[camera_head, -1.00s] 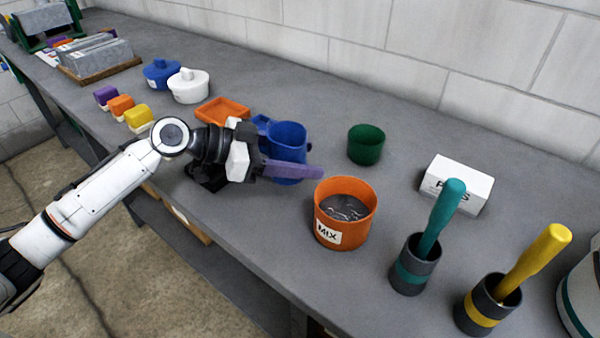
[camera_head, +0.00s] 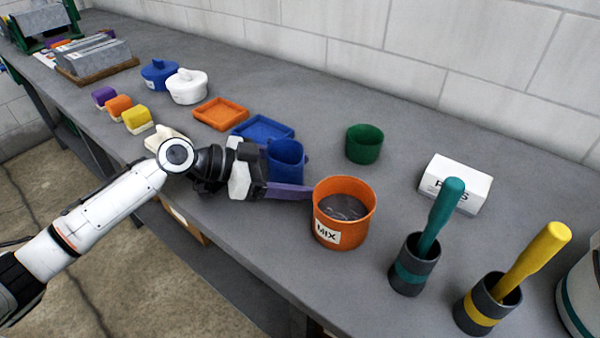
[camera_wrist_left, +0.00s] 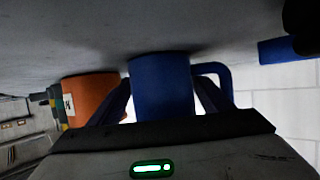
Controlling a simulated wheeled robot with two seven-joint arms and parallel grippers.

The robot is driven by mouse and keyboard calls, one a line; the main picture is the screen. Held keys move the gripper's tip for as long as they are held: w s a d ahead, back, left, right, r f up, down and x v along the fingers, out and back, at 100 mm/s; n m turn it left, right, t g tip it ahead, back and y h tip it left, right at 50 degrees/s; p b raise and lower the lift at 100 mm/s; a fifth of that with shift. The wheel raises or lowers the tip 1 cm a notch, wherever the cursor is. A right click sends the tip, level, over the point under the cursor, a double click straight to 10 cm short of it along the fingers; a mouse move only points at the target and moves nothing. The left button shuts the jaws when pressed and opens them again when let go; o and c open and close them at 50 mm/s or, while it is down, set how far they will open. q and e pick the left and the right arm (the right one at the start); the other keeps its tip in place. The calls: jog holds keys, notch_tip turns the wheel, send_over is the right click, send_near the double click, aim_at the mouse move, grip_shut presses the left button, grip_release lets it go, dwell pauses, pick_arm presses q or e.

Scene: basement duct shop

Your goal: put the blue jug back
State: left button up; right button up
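The blue jug (camera_head: 286,160) stands upright on or very near the bench in the head view, just left of the orange MIX pot (camera_head: 325,222). My left gripper (camera_head: 288,188) comes in from the left, low over the bench. In the left wrist view the jug (camera_wrist_left: 162,85) lies between my two dark purple fingers (camera_wrist_left: 162,98), which are close against its sides. The jug's handle (camera_wrist_left: 218,72) shows beyond one finger there. In the head view one finger hides the jug's bottom, and the other finger is hidden. My right gripper is not in view.
A blue tray (camera_head: 263,128) and an orange tray (camera_head: 221,114) lie behind the gripper. A green cup (camera_head: 365,143) and a white box (camera_head: 456,183) stand right of the jug. Two dark holders with teal and yellow handles stand front right. The bench is clear behind the jug toward the wall.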

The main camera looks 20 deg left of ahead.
pick_arm(q)
jog(key=shift+r, duration=0.1)
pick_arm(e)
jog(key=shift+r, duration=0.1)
pick_arm(q)
jog(key=shift+a+r, duration=0.1)
jog(key=shift+r, duration=0.05)
jog(key=b+v, duration=0.1)
jog(key=v, duration=0.9)
jog(key=shift+s+a+b, duration=0.25)
jog(key=shift+a+b, duration=0.05)
jog(key=shift+b, duration=0.1)
jog(key=shift+s+a+r, duration=0.25)
jog(key=shift+a, duration=0.1)
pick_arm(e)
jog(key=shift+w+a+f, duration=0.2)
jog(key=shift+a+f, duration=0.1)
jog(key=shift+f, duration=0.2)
